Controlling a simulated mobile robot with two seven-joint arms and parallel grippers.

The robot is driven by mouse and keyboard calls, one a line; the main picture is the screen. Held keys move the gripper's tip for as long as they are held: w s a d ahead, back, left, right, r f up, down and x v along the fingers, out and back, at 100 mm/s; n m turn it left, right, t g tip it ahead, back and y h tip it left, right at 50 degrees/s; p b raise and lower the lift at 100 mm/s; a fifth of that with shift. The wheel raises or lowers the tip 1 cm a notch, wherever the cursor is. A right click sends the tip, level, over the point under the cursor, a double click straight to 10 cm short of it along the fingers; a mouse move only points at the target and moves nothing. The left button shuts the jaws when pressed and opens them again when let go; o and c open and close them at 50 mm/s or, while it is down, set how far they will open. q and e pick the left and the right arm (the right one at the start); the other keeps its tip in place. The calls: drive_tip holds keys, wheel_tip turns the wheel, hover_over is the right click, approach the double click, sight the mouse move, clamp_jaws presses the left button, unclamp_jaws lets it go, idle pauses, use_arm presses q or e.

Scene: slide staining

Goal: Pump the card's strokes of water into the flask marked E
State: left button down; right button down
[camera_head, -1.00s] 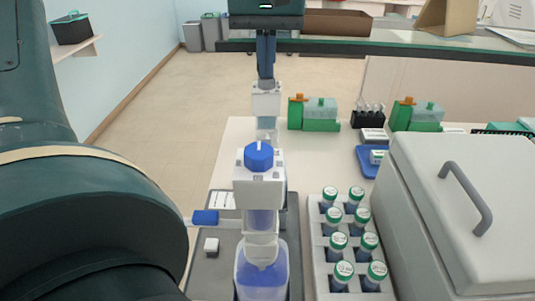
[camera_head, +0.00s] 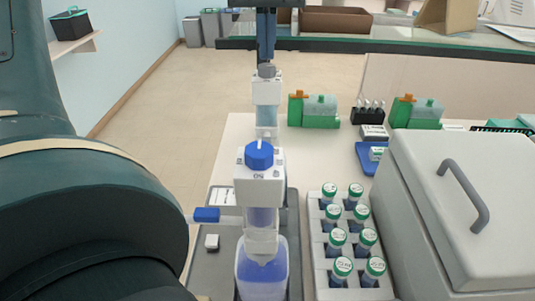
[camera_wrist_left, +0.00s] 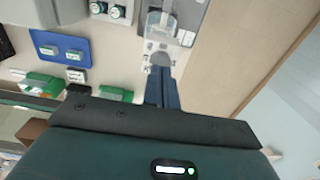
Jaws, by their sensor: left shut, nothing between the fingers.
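My left gripper (camera_head: 266,63) is shut and empty, with its fingertips at the grey top of the far bottle-top pump (camera_head: 267,90); touching or just above, I cannot tell. In the left wrist view the fingers (camera_wrist_left: 161,70) meet the grey knob (camera_wrist_left: 160,58). The far pump's lower part is hidden behind a near pump (camera_head: 260,185) with a blue knob, on a bottle of blue liquid (camera_head: 262,272). A white card (camera_head: 223,197) lies left of it; its print is too small to read. I cannot make out a flask marked E. My right gripper is not in view.
A rack of green-capped vials (camera_head: 318,255) stands right of the pumps, beside a big grey lidded box (camera_head: 450,200). Green holders (camera_head: 315,112), a black rack (camera_head: 367,112) and a blue tray (camera_head: 366,160) stand behind. My left arm covers the left foreground.

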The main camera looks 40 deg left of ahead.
use_arm(q)
drive_tip(key=shift+r, duration=0.1)
drive_tip(key=shift+r, duration=2.45)
